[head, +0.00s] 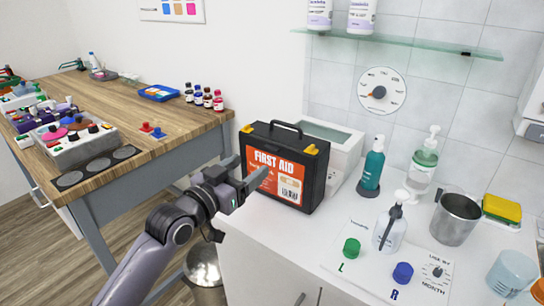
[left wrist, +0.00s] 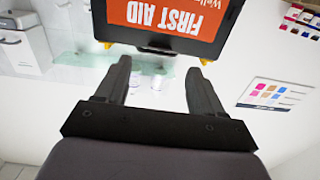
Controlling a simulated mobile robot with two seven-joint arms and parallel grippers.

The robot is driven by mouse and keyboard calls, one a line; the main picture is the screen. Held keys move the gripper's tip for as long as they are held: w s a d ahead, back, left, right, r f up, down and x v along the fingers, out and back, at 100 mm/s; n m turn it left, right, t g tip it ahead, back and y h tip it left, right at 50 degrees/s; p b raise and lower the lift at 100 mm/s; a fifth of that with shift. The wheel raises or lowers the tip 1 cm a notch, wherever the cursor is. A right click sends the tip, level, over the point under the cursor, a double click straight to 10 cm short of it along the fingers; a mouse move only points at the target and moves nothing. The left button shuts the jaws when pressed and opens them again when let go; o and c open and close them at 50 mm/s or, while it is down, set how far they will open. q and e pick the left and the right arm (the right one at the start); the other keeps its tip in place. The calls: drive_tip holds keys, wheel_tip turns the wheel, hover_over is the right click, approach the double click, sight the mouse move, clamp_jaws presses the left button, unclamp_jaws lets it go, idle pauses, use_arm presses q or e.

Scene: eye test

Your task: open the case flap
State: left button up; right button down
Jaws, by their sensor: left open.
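The black first aid case (head: 318,165) stands upright on the white counter, with a red-orange label, a top handle and yellow corner latches. It looks shut; I cannot make out a separate flap. My left gripper (head: 250,167) is open and empty in front of the case, overlapping the left part of its label in the head view. Whether it touches the case is unclear there. In the left wrist view, the case (left wrist: 208,42) appears upside down beyond the two spread fingers (left wrist: 158,66), apparently with a gap. My right gripper is out of view.
A white bin (head: 345,157) stands behind the case. To its right are a teal bottle (head: 373,170), a white pump bottle (head: 388,232), a metal cup (head: 455,219) and a board with knobs (head: 372,270). A glass shelf (head: 400,41) hangs above. A wooden workbench (head: 185,125) is at left.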

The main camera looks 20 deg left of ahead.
sight(270, 150)
use_arm(q)
drive_tip(key=shift+p+x, duration=0.35)
drive_tip(key=shift+x, duration=3.25)
drive_tip(key=shift+r, duration=0.1)
clamp_jaws()
